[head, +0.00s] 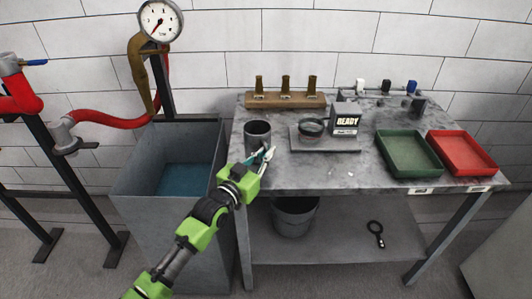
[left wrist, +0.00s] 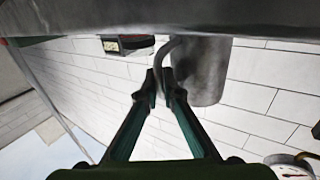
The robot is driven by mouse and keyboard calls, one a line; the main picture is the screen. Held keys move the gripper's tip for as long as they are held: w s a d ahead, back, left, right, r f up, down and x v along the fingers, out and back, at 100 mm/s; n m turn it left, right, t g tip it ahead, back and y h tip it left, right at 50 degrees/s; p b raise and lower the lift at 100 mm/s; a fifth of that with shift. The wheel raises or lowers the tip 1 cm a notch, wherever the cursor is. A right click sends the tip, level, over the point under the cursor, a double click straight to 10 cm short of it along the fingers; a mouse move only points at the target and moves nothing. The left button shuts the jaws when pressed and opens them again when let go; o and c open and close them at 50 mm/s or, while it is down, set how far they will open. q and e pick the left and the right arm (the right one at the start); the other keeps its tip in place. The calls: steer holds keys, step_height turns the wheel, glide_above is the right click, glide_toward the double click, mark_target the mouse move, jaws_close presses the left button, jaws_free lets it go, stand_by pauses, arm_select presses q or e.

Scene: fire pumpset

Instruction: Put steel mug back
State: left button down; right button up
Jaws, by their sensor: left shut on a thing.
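The steel mug (head: 257,132) stands upright at the left end of the grey table, close to its edge. In the left wrist view, which is turned over, the mug (left wrist: 205,72) shows with its base toward the tabletop; I cannot tell whether it touches. My left gripper (head: 266,155) reaches in from the front left. In the wrist view its fingers (left wrist: 158,80) are closed together on the mug's curved handle. My right gripper is not in view.
A scale (head: 318,142) with a READY display (head: 346,120) is right of the mug. Green (head: 408,153) and red (head: 462,152) trays lie further right. A wooden block (head: 286,100) with brass nozzles stands behind. An open tank (head: 170,165) is left of the table (head: 330,178).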

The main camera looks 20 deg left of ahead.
arm_select(q)
steer(key=c, duration=2.6)
jaws_free()
steer(key=shift+f, duration=0.2)
steer(key=o, duration=0.4)
steer(key=shift+r, duration=0.15)
steer(key=shift+s, duration=0.15)
steer(key=v, duration=1.1)
steer(key=shift+s+a+r, duration=0.1)
steer(key=shift+s+a, duration=0.05)
steer(key=shift+s, duration=0.2)
